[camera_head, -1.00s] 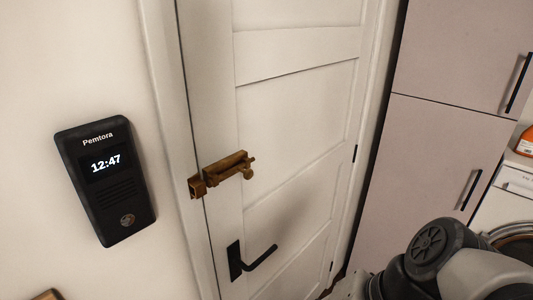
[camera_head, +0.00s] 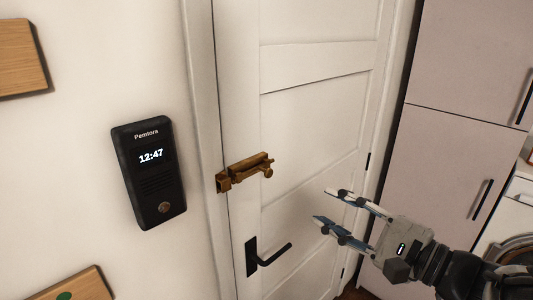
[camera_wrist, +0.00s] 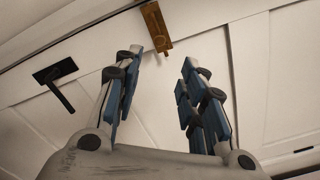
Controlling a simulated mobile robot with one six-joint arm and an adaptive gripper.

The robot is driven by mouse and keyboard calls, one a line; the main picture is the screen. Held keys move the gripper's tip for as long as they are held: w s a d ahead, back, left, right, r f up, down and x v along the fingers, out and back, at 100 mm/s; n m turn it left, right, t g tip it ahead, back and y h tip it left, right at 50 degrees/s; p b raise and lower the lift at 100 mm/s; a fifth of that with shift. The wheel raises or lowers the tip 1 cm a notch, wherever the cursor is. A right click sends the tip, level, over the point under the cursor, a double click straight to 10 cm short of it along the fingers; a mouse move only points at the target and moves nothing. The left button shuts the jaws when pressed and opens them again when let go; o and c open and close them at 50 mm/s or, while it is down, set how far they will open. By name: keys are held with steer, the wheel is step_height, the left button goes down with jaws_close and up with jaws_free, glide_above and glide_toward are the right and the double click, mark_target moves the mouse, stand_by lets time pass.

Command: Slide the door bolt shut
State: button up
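The brass door bolt (camera_head: 247,170) is fixed on the left edge of the white door (camera_head: 310,120), with its catch (camera_head: 223,182) on the frame at its left. Its knob (camera_head: 267,172) sits near the right end of the bolt body. I cannot tell how far the rod reaches into the catch. My gripper (camera_head: 322,206) is open and empty, to the right of the bolt and a little below it, apart from it. In the wrist view the bolt (camera_wrist: 155,28) shows beyond the open fingers (camera_wrist: 162,68), near the top.
A black lever handle (camera_head: 268,256) sticks out from the door below the bolt. A black clock unit (camera_head: 149,174) hangs on the wall at the left. A tall pinkish cabinet (camera_head: 455,130) and a washing machine (camera_head: 515,225) stand at the right.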

mark_target(270, 174)
steer(key=b+x, duration=0.1)
steer(key=x, duration=1.6)
steer(key=shift+w+f+b, duration=0.15)
steer(key=shift+w+b, duration=0.2)
steer(key=shift+w, duration=0.05)
steer(key=shift+c, duration=0.2)
jaws_close()
